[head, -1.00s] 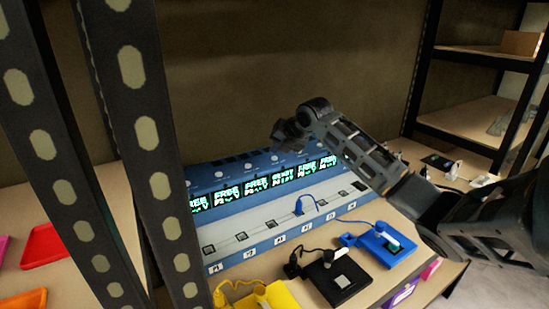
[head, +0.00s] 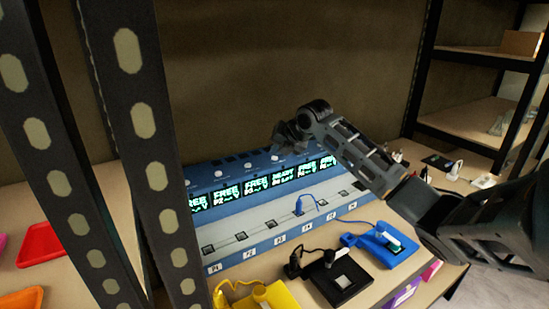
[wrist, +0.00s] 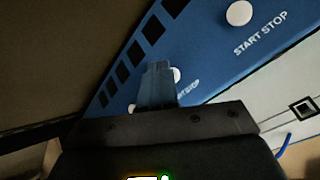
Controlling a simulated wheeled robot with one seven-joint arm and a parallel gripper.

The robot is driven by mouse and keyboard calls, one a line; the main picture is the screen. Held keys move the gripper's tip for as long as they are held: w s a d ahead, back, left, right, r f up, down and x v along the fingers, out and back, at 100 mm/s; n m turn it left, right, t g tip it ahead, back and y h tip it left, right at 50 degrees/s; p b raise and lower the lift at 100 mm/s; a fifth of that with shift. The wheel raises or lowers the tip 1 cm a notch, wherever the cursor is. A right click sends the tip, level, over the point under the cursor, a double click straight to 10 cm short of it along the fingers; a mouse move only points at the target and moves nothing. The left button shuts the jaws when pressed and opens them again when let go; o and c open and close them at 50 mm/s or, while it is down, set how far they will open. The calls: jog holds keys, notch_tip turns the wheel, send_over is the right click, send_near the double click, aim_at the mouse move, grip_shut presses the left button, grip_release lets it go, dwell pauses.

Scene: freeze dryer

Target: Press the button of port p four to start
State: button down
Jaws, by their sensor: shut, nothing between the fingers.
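The blue freeze dryer panel (head: 232,174) has a row of round white buttons and lit screens. One screen, marked READY (head: 284,174), stands among FREE screens. A white button (head: 275,157) sits just above it. A blue plug (head: 299,206) is in the socket above the P4 label (head: 307,227). My gripper (head: 283,141) is shut and empty, just above that button. In the wrist view, the shut fingers (wrist: 158,72) partly cover a white START STOP button (wrist: 177,75). I cannot tell whether they touch it. Another START STOP button (wrist: 239,13) shows at upper right.
A perforated dark post (head: 150,150) stands left of the panel. A black device (head: 340,281), a blue device (head: 381,244) and a yellow one (head: 270,296) lie in front on the shelf. A back wall rises behind the panel.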

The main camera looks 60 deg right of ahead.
aim_at(277, 158)
dwell(0.3)
jog(key=shift+r, duration=0.5)
jog(key=shift+r, duration=0.1)
notch_tip(277, 158, up, 6)
jog(key=p, duration=0.3)
dwell(1.1)
